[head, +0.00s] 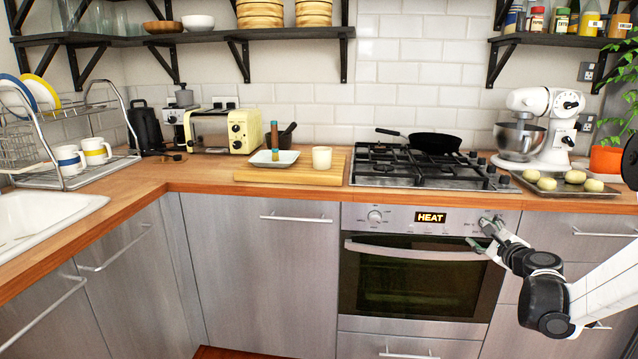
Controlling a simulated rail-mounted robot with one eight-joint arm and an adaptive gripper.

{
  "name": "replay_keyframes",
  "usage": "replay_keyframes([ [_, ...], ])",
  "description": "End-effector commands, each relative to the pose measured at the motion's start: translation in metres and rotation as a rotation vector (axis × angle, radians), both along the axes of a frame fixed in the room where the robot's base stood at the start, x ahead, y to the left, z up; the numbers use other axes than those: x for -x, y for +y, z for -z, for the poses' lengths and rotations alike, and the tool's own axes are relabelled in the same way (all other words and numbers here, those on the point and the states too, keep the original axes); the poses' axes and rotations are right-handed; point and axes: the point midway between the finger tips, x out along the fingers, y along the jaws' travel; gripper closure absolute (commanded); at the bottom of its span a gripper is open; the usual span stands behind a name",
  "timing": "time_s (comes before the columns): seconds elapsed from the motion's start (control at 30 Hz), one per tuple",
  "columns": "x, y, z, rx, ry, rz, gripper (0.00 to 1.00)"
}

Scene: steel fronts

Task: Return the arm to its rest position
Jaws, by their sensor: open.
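My gripper (487,240) is open in front of the right end of the oven's control panel, close to the right knob and the end of the oven handle (411,249). I cannot tell whether it touches them. My arm reaches in from the right edge. The oven (415,300) has its door closed, and its display (431,217) reads HEAT. The left knob (375,216) is in plain view; the right knob is partly hidden by my gripper.
A gas hob (385,172) with a black pan (434,142) stands above the oven. A tray of dough balls (566,188) lies near the right counter edge, with a mixer (540,130) behind. Drawer handles (603,232) stick out at right. The floor space before the left cabinets is clear.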

Motion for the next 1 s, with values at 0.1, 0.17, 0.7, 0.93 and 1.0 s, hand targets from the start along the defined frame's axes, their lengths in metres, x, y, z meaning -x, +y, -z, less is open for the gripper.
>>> replay_keyframes([
  [0.1, 0.014, 0.044, -0.020, 0.139, 0.050, -0.079, 0.48],
  [0.17, 0.023, 0.063, -0.028, 0.209, 0.073, -0.117, 0.48],
  [0.7, 0.144, 0.206, -0.058, 0.846, 0.252, -0.487, 0.48],
  [0.93, 0.213, 0.243, -0.052, 1.114, 0.313, -0.647, 0.48],
  [1.0, 0.234, 0.251, -0.049, 1.195, 0.329, -0.697, 0.48],
])
